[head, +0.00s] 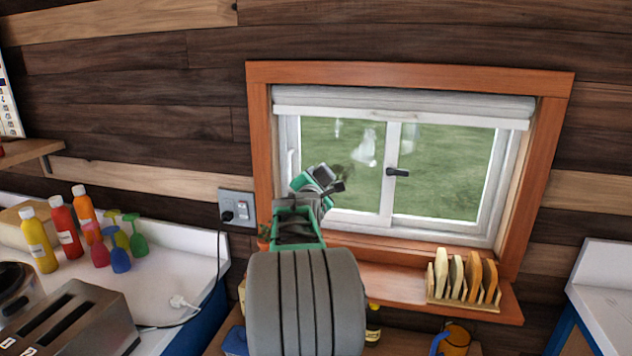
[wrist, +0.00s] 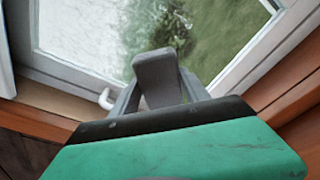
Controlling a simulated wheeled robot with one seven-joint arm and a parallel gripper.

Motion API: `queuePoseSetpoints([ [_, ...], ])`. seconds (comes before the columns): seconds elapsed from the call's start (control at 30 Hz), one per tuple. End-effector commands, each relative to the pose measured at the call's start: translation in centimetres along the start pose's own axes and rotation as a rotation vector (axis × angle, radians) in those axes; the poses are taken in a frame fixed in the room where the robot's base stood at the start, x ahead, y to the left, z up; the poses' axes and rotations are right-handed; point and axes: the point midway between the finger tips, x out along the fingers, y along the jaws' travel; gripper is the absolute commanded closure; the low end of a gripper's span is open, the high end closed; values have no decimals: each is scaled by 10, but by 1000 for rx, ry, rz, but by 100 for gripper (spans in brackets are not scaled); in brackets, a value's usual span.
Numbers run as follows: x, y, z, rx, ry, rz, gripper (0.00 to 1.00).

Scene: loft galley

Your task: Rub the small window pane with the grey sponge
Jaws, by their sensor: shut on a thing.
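The small window pane (head: 345,150) is the left half of a white-framed window, with pale smears on its glass. In the wrist view the pane (wrist: 85,35) looks hazy white at left and clearer green at right. My gripper (head: 332,183) is in front of the pane's lower left part. In the wrist view my gripper (wrist: 160,92) is shut on the grey sponge (wrist: 157,70), a small block between its fingers. The sponge overlaps the lower part of the pane; I cannot tell whether it touches the glass.
A dark handle (head: 397,172) is on the window's middle bar. A wooden rack (head: 462,302) with several boards stands on the sill at right. A wall socket (head: 237,208) with a plugged cable is left of the window. Bottles and a toaster (head: 68,322) stand on the left counter.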

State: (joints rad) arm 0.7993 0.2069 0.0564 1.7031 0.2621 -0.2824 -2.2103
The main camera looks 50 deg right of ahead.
Motion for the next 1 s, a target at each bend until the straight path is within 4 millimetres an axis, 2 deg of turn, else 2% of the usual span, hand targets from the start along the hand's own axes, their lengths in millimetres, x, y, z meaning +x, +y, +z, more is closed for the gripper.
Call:
queuePoseSetpoints([
  [1.0, 11, -1, 3, 1, -1, -2, 79],
])
